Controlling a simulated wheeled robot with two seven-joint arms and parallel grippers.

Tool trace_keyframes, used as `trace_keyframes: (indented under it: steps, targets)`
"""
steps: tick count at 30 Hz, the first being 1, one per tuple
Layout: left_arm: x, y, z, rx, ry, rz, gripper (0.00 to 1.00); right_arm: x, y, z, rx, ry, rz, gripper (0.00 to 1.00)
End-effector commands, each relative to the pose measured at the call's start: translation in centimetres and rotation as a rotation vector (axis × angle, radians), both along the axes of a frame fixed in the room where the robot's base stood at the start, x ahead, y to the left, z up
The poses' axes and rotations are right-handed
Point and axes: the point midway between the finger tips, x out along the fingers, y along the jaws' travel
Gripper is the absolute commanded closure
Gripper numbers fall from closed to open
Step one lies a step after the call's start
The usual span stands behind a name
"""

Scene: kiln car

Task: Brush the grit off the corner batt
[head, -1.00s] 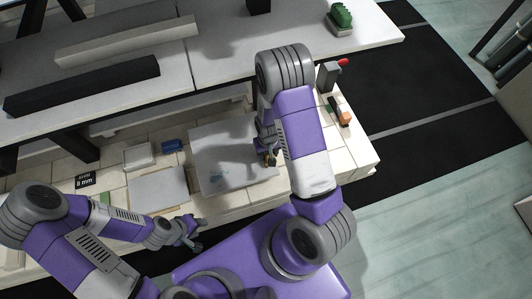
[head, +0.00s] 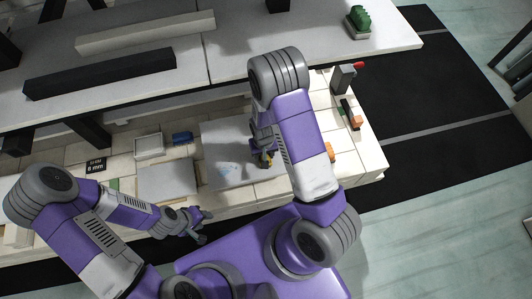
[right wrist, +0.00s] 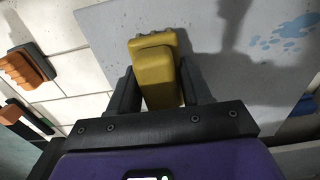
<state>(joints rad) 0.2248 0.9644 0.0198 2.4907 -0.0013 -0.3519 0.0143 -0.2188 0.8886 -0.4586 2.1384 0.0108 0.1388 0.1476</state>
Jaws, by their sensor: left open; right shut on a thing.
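The corner batt is a flat grey slab (head: 216,148) on the pale tiled deck in the head view; it also fills much of the right wrist view (right wrist: 225,70). Blue speckled grit (right wrist: 287,35) lies on it at upper right in that view. My right gripper (head: 264,155) is over the batt's right part, shut on a yellow brush (right wrist: 155,70) with a ribbed end. The brush's underside is hidden, so I cannot tell whether it touches the batt. My left gripper (head: 199,224) is open and empty by the deck's front edge.
A second grey slab (head: 167,183), a white tray (head: 149,146) and a blue block (head: 182,138) are left of the batt. An orange ribbed item (right wrist: 25,68) lies at its other side.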

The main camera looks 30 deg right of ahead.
Motion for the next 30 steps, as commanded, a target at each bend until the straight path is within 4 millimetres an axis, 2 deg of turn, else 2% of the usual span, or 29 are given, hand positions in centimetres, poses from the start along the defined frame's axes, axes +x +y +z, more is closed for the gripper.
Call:
trace_keyframes:
  steps: [8,30]
  targets:
    - [0.0,0.0,0.5,0.000,0.000,0.000,0.57,0.0,0.0,0.6,0.000,0.000,0.000,0.76]
    - [0.0,0.0,5.4,0.000,0.000,0.000,0.57,0.0,0.0,6.6,0.000,0.000,0.000,0.76]
